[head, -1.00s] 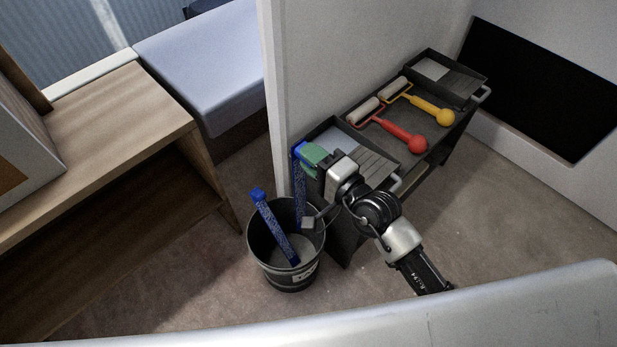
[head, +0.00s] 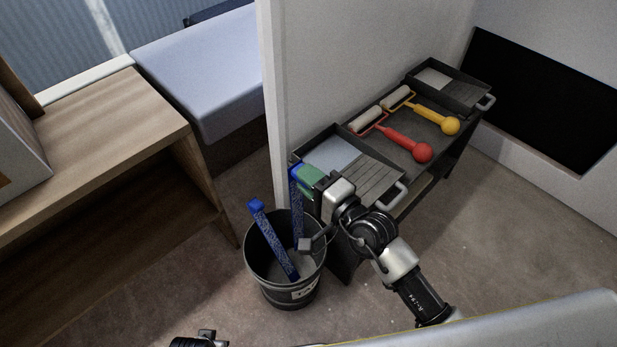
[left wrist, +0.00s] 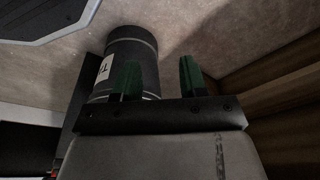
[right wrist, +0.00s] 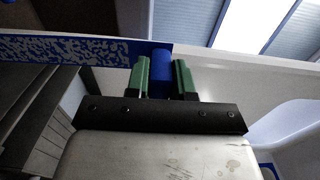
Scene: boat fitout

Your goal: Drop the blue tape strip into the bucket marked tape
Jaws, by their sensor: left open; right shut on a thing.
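My right gripper (head: 306,176) is shut on the blue head of a speckled blue tape strip (head: 297,212). The strip hangs down, its lower part over or inside the mouth of the black bucket (head: 264,282). In the right wrist view the strip (right wrist: 75,48) runs left from between the green fingers (right wrist: 161,78). A second blue strip (head: 274,240) leans in the bucket, its head above the rim. The bucket has a white label, hard to read; it also shows in the left wrist view (left wrist: 134,52). There my left gripper (left wrist: 158,80) is open and empty.
A dark bench right of the bucket holds a paint tray (head: 335,152), a red roller (head: 405,147), a yellow roller (head: 435,118) and another tray (head: 450,83). A white partition (head: 340,60) stands behind. A wooden unit (head: 100,130) is at left. Carpet is clear at lower right.

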